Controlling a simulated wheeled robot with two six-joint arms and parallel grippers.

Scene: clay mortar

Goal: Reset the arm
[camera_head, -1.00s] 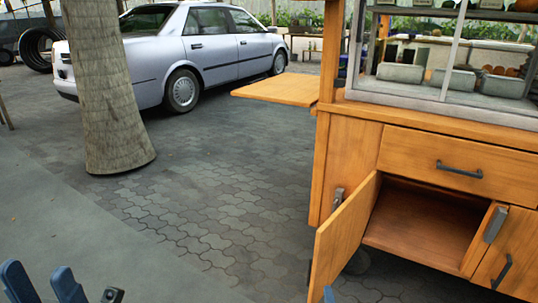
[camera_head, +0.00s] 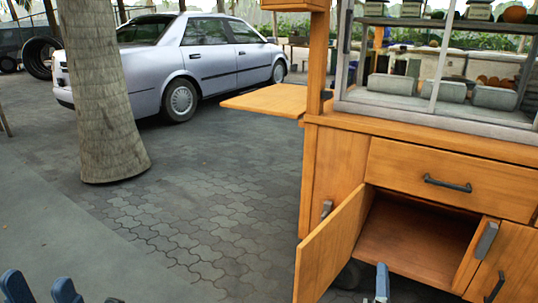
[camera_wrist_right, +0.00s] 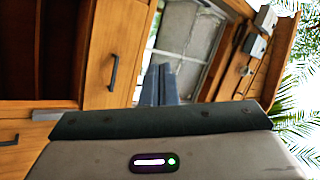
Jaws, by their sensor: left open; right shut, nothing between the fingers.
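My left gripper (camera_head: 40,289) shows at the bottom left corner of the head view, with its two blue fingers apart and nothing between them. My right gripper (camera_head: 382,284) shows only as a blue-grey fingertip at the bottom edge, in front of the open cabinet of the wooden cart (camera_head: 340,160). In the right wrist view, its two fingers (camera_wrist_right: 159,85) are shut together and empty, pointing toward the cart's front. Most of both arms is out of view.
The cart's left cabinet door (camera_head: 332,250) stands open, and its visible interior is empty. A closed drawer (camera_head: 410,170) is above it. A side shelf (camera_head: 270,101) juts left. A tree trunk (camera_head: 100,100) and a silver car (camera_head: 190,50) stand left. The paving between is clear.

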